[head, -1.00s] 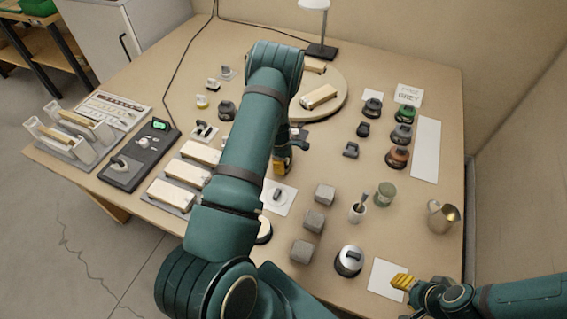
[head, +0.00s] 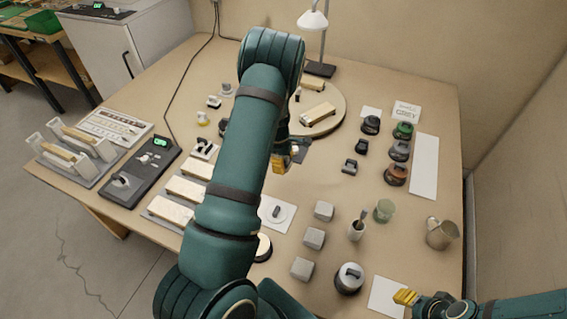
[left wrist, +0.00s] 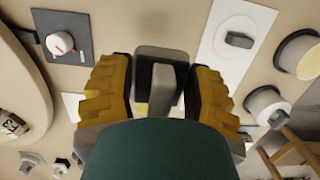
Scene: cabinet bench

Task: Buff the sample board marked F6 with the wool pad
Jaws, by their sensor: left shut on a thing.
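My left gripper (head: 284,160) hangs over the middle of the bench, front of the turntable. In the left wrist view its yellow fingers (left wrist: 160,92) are shut on a grey and dark handled block (left wrist: 165,54). I cannot tell from its visible part whether this is the wool pad. A cream sample board (head: 318,114) lies on the round turntable. More cream boards (head: 173,210) lie in a row at left. My right gripper (head: 405,297) is low at the right; its jaw gap is unclear.
Grey blocks (head: 314,239), a brush cup (head: 357,230), a green jar (head: 384,211) and a metal jug (head: 440,233) stand at right. Several handled pads (head: 398,151) stand behind them. A lamp (head: 319,67) is at the back.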

